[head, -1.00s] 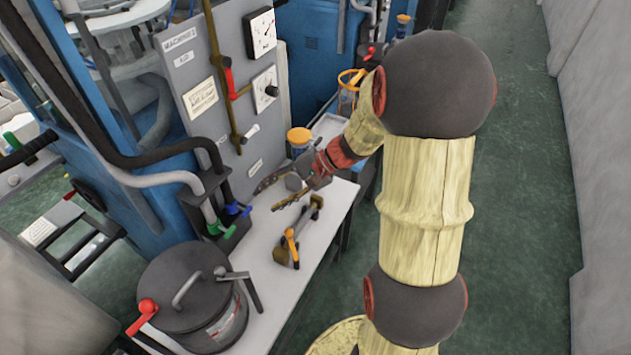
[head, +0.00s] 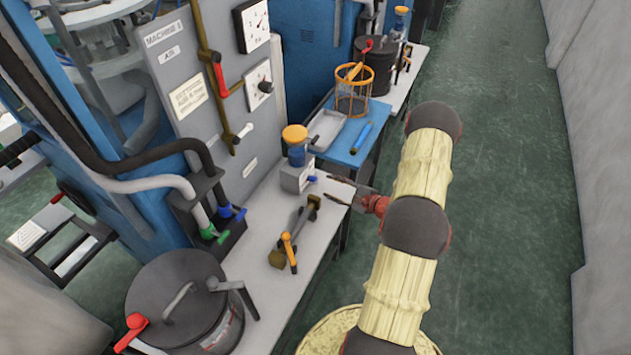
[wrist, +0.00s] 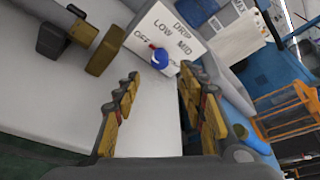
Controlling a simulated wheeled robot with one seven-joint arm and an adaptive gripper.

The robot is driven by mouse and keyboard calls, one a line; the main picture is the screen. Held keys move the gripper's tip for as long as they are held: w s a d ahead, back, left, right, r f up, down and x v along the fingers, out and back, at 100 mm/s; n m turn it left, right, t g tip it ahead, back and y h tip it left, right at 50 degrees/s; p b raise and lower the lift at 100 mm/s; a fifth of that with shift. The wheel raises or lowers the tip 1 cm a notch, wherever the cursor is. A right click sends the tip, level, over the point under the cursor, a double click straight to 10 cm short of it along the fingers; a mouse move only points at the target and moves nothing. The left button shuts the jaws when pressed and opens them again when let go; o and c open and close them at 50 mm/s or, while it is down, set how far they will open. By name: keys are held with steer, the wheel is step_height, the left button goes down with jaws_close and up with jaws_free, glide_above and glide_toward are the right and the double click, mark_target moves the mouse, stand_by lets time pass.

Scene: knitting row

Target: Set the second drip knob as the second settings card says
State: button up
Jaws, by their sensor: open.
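The drip box (head: 294,177) is a pale block under a blue bottle with an orange cap, on the white bench. Its blue knob (head: 311,179) faces right. In the wrist view the knob (wrist: 160,58) sits among the words OFF, LOW, MID and DRIP. A small red and white mark shows at its upper left, toward OFF and LOW; its exact setting is unclear. My gripper (head: 333,191) is open and empty, right of the box, apart from the knob. In the wrist view its fingers flank the knob. A cream card (head: 187,96) hangs on the machine panel; its text is unreadable.
A yellow-handled tool (head: 294,233) lies on the bench (head: 258,260) in front of the box. A dark lidded pot (head: 180,300) stands nearer. The green aisle at right is clear.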

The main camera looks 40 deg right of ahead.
mark_target(312, 179)
steer(key=b+x, duration=0.2)
steer(key=x, duration=0.5)
steer(key=shift+w+f, duration=0.1)
steer(key=shift+w, duration=0.2)
steer(key=c, duration=0.3)
jaws_close()
